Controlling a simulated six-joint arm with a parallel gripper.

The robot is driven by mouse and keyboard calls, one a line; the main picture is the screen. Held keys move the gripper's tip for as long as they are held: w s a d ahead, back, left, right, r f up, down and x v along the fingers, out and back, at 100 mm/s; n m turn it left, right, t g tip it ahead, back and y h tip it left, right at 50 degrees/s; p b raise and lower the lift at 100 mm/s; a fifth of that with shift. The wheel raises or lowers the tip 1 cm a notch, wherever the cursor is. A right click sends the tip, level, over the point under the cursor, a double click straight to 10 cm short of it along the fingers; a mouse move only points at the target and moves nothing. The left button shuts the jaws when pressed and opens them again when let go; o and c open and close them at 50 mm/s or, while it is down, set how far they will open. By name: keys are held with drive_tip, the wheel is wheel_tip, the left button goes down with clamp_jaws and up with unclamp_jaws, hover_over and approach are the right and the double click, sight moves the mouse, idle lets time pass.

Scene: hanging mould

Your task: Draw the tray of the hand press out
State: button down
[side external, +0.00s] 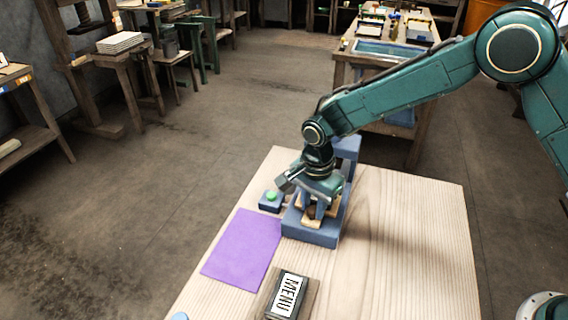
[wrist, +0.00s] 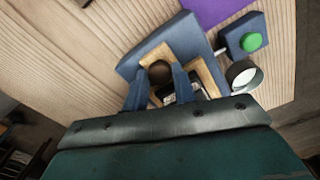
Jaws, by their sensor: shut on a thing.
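The hand press (side external: 312,236) is a blue-grey frame on the light wood table, partly hidden under my arm. Its tray (side external: 312,224) is pale wood and sits low in the press; in the wrist view its wooden edge (wrist: 207,76) shows beside my fingers. A round dark brown knob (wrist: 159,69) is at the tray's near end. My gripper (wrist: 160,78) has its two blue fingers on either side of the knob, shut on it. In the side view my gripper (side external: 316,211) points down at the press. The inner part of the tray is mostly hidden.
A blue box with a green button (side external: 271,197) stands left of the press. A purple sheet (side external: 243,247) lies in front-left. A dark block marked MENU (side external: 288,295) lies near the front edge. A grey cylinder (wrist: 243,76) is beside the button box. The table's right side is clear.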

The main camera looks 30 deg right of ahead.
drive_tip(key=shift+s+a, duration=1.05)
drive_tip(key=shift+a, duration=0.05)
drive_tip(key=c, duration=1.1)
unclamp_jaws()
drive_tip(key=shift+r, duration=0.1)
wheel_tip(320, 180, up, 14)
drive_tip(key=shift+f, duration=0.15)
